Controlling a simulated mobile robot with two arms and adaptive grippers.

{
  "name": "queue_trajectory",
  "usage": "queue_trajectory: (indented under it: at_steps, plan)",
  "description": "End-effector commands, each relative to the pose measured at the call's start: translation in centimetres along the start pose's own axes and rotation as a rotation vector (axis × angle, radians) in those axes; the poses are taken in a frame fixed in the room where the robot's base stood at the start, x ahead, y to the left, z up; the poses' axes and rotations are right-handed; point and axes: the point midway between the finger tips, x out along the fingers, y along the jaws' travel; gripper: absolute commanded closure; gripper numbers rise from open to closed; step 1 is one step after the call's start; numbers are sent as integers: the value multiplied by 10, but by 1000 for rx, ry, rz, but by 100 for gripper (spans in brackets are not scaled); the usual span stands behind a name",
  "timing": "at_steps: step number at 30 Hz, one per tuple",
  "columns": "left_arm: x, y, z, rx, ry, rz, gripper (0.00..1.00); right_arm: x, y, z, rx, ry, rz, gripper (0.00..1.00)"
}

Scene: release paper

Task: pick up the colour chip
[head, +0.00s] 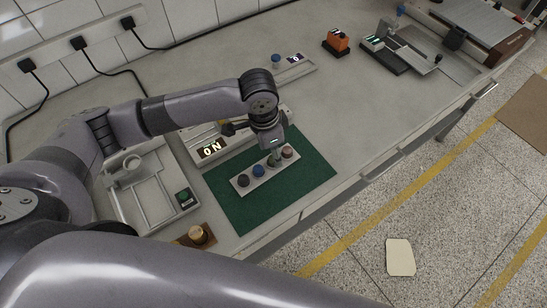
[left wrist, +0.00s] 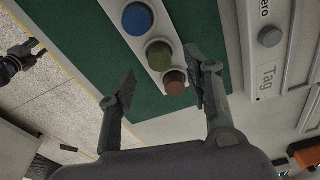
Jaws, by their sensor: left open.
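A pale strip (head: 248,188) on the green mat (head: 315,175) holds several round chips in a row: a dark one (head: 243,180), a blue one (head: 258,171), a green one largely behind the gripper, and a reddish-brown one (head: 287,152). The left wrist view shows the blue (left wrist: 137,18), green (left wrist: 159,54) and brown (left wrist: 175,83) chips. My left gripper (head: 275,158) points down over the strip near the green and brown chips. Its fingers (left wrist: 160,92) are apart with nothing held; the brown chip shows between them. My right gripper (left wrist: 33,52) is small at the left wrist view's edge.
A grey tray (head: 150,200) is to the left, and a small brown block with a round knob (head: 197,234) is in front. An orange box (head: 336,41) stands farther back. Bench right of the mat is clear.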

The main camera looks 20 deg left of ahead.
Motion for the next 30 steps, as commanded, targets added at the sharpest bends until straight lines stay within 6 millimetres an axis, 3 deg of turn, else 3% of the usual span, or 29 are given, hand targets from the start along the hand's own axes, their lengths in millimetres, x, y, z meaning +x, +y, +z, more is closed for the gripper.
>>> queue_trajectory:
  at_steps: [6, 14, 30]
  plan:
    - [26, 0, 2, -1, -1, 1, 54, -8, -5, 19, -1, -29, -6, 61]
    - [30, 0, 2, 0, 0, 0, 54, -8, 0, 17, -3, -26, -1, 61]
    - [29, 0, 2, 0, 0, -1, 89, -7, 5, 11, -4, -16, 5, 61]
